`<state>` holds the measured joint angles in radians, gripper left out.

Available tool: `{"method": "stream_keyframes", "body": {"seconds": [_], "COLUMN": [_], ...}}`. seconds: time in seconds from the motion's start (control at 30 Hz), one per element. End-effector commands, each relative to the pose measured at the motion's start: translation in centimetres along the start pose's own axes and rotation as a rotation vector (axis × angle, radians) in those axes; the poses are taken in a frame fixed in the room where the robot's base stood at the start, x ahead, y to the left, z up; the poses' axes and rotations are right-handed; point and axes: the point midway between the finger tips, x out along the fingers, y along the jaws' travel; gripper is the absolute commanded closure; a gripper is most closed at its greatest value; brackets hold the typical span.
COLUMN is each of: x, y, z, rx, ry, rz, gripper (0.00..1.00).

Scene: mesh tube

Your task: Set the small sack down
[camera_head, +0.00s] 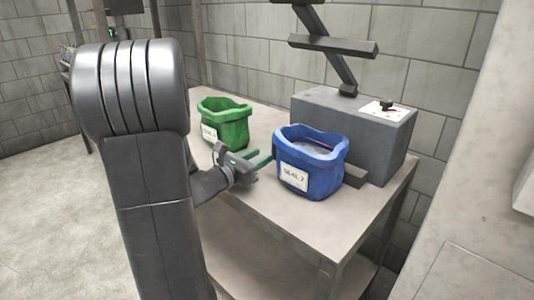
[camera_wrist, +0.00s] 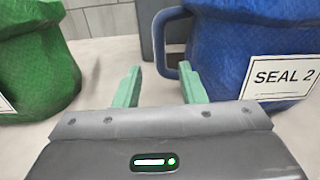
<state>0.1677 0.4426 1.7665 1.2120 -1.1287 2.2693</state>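Two sack-like containers show; I cannot tell for sure which one is the small sack. The green sack (camera_head: 226,124) stands upright and open-topped on the table, and shows at the left of the wrist view (camera_wrist: 35,62). The blue sack (camera_head: 318,172) is upright and open-topped in front of the grey box; the wrist view reads its label (camera_wrist: 283,78) as "SEAL 2". A blue loop (camera_wrist: 168,45) is on its left side. My gripper (camera_head: 262,158) is between the two sacks. Its green fingers (camera_wrist: 160,78) are apart with nothing between them, the right one close to the blue loop.
The table (camera_head: 285,225) has bare room at its front. A grey box (camera_head: 370,128) with a small switch panel (camera_head: 388,111) and a dark post (camera_head: 340,65) stands at the back right. A dark ledge (camera_head: 355,176) juts out beside the blue sack. Block walls stand behind.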

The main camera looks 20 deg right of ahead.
Motion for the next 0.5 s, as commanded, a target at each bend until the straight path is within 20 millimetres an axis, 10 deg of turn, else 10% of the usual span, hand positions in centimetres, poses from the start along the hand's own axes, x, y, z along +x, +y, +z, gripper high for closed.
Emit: {"method": "stream_keyframes", "body": {"seconds": [0.5], "x": [-7.6], "y": [0.0], "z": [0.0], "rx": [-0.001], "ry": [-0.001], "rz": [0.0], "gripper": [0.63]}}
